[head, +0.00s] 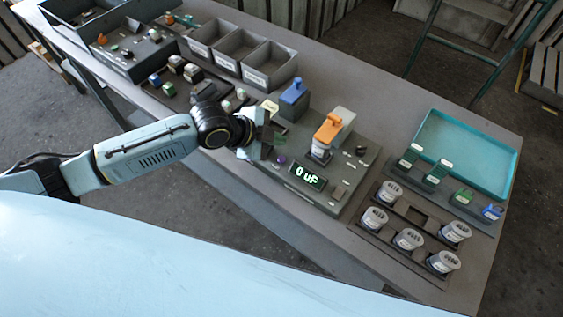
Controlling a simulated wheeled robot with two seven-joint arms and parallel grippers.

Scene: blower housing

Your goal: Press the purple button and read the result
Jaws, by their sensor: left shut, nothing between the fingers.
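The purple button (281,160) is a small round knob on the grey test panel (335,200) in the middle of the table. Beside it, the dark display (308,177) shows "0 uF" in pale green digits. My left gripper (262,143) is shut and empty, just to the left of and above the button in the picture. I cannot tell whether it touches the button or the panel. A grey cylinder with an orange top (325,137) stands on the panel behind the display. My right gripper is out of view.
A blue block (293,92) stands behind the panel. Several grey cylinders (408,239) sit in a rack at the right front. A teal tray (468,140) lies at the far right. Grey open bins (270,64) and dark trays (132,61) fill the left back.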

